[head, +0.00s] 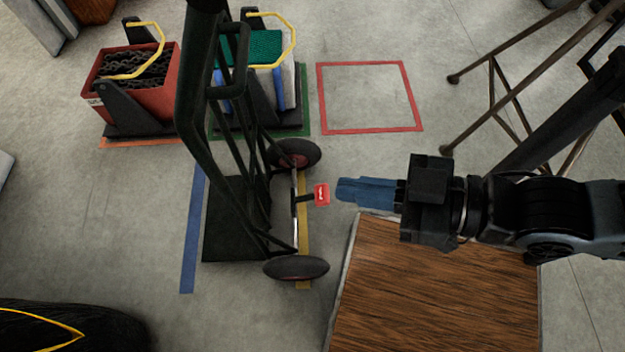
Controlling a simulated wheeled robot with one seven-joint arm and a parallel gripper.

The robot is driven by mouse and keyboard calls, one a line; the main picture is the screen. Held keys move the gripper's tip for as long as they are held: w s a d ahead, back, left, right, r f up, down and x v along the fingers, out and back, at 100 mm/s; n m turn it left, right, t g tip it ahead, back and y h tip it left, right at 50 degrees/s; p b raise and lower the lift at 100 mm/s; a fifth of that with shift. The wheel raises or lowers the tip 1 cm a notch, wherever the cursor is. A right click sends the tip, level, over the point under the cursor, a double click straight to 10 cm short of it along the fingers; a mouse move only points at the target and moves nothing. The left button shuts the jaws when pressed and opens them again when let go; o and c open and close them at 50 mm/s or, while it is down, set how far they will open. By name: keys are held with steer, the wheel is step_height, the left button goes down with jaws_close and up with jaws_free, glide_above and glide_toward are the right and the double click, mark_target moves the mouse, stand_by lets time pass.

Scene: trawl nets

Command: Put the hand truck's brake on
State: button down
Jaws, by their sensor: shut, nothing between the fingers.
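The hand truck (212,130) stands upright at the centre left, a dark green frame with two dark wheels on an axle at its right side. A red brake pedal (321,194) with a white mark sticks out to the right from the axle, between the wheels. My gripper (340,190) has blue fingers, closed together and empty. It points left, its tips just right of the red pedal in the picture, with a small gap between. I cannot tell the height of the fingertips relative to the pedal.
A wooden-topped surface (435,290) lies below my arm. A red crate of chain (160,98) and a green-topped load (252,46) stand behind the hand truck. A red floor square (319,98) is empty. Metal trestle legs (495,100) stand at upper right. A black-and-yellow object (110,325) is lower left.

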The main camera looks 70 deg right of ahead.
steer(key=w+a+f+n+g+y+b, duration=0.2)
steer(key=w+a+f+n+b, duration=0.15)
steer(key=f, duration=0.85)
steer(key=w+a+f+n+g+y+b, duration=0.1)
steer(key=w+a+f+n+g+b, duration=0.3)
steer(key=f, duration=0.8)
steer(key=w+a+f+n+g+y+b, duration=0.15)
steer(key=w+f+n, duration=0.35)
steer(key=f, duration=0.7)
steer(key=s+d+f+n+g+h+b, duration=0.2)
steer(key=d+f+g+b, duration=0.15)
steer(key=d+f, duration=0.5)
steer(key=s+d+f+n+g+h+b, duration=0.1)
steer(key=d+f+n+g+b, duration=0.4)
steer(key=d, duration=0.6)
steer(key=w+d+n+g+h+b, duration=0.1)
steer(key=w+d+b, duration=0.1)
steer(key=d, duration=0.4)
steer(key=w+d+r+n+g+h+b, duration=0.1)
steer(key=w+d+g+h+b, duration=0.1)
steer(key=d, duration=0.5)
steer(key=w+b, duration=0.1)
steer(key=w, duration=0.1)
steer(key=shift+w+r, duration=0.15)
steer(key=shift+w, duration=0.25)
steer(key=shift+b, duration=0.3)
